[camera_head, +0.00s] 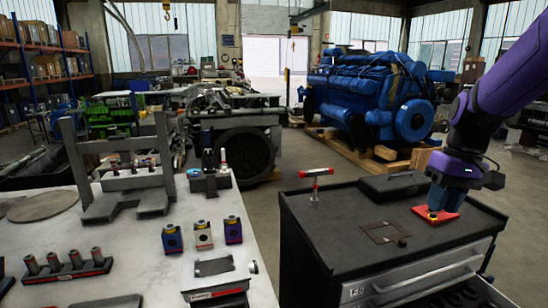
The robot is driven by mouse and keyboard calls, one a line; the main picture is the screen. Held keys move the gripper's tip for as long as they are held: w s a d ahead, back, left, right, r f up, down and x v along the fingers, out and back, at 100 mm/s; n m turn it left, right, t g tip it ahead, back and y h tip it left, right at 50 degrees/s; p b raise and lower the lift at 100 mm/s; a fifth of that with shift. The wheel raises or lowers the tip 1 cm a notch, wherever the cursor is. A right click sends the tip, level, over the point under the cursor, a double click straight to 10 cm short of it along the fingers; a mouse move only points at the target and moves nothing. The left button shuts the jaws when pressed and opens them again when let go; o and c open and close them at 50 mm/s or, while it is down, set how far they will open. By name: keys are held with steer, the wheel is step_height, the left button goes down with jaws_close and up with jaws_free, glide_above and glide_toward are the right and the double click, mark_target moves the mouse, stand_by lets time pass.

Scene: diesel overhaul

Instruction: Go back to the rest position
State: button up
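My purple arm comes in from the right edge and bends down over the dark tool cabinet (350,232). My gripper (443,198) points down at a flat red pad (424,216) on the cabinet top, near its right side. A blue shape with a small yellow and dark round detail shows at the gripper's tip, on or just above the pad. I cannot tell whether the blue shape is a separate block or part of the gripper, nor whether the fingers are open or shut.
The cabinet also bears a black case (395,184), a brown frame (386,233) and a red-topped T-shaped tool (316,180). The white workbench (150,235) at left holds several small blocks and a grey press stand (125,205). A blue engine (365,95) stands behind. Floor shows between bench and cabinet.

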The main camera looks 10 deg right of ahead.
steer(key=s+a+r+n+t+h, duration=0.2)
steer(key=s+a+r+t, duration=0.3)
steer(key=a, duration=0.8)
steer(key=s+r, duration=0.2)
steer(key=s, duration=0.2)
steer(key=shift+s+r, duration=0.15)
steer(key=shift+s, duration=0.25)
